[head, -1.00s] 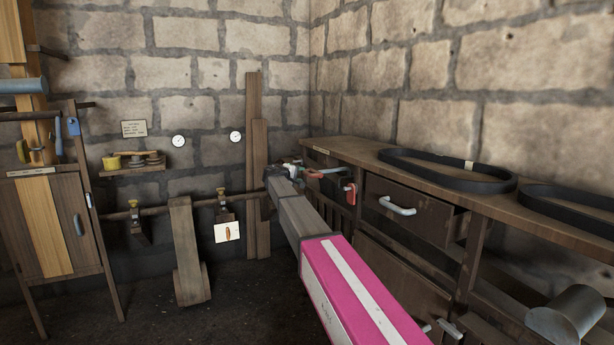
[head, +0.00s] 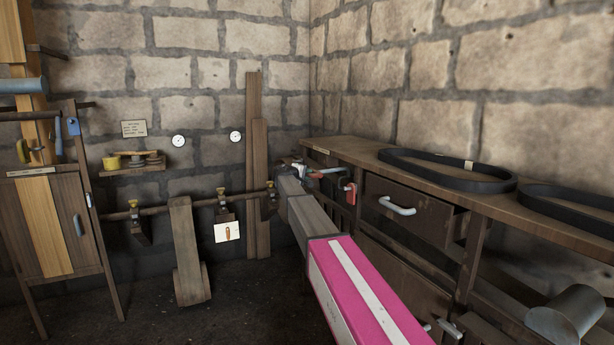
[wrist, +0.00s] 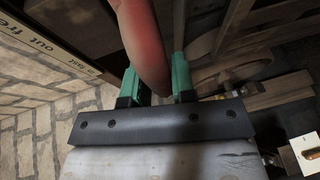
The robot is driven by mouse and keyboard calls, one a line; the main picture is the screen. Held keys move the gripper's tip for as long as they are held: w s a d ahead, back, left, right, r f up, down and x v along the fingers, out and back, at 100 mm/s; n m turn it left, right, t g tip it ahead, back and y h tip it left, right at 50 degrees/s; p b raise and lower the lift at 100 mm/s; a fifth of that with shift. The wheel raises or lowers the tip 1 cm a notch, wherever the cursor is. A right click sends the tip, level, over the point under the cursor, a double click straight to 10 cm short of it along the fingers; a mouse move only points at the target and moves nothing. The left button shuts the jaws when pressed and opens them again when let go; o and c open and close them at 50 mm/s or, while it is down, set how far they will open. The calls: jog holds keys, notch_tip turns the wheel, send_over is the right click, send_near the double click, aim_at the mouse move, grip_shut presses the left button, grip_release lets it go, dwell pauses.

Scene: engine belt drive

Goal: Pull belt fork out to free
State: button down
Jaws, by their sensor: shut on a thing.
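The belt fork's red handle (wrist: 143,45) runs between the green-tipped fingers of my gripper (wrist: 157,82) in the wrist view. The fingers are shut on it. My arm hides part of that area, and the fork's far end cannot be made out.
The wooden bench (head: 440,178) runs along the right wall, with black belts (head: 445,171) on top and a drawer (head: 408,212) below. A red lever (head: 350,192) hangs close by the gripper.

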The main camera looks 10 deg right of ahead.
jog(key=s+a, duration=0.3)
jog(key=a, duration=0.6)
jog(key=shift+a, duration=0.15)
jog(key=c, duration=1)
grip_release()
jog(key=shift+a, duration=0.2)
jog(key=shift+o, duration=0.2)
jog(key=v, duration=1.1)
jog(key=shift+d, duration=0.1)
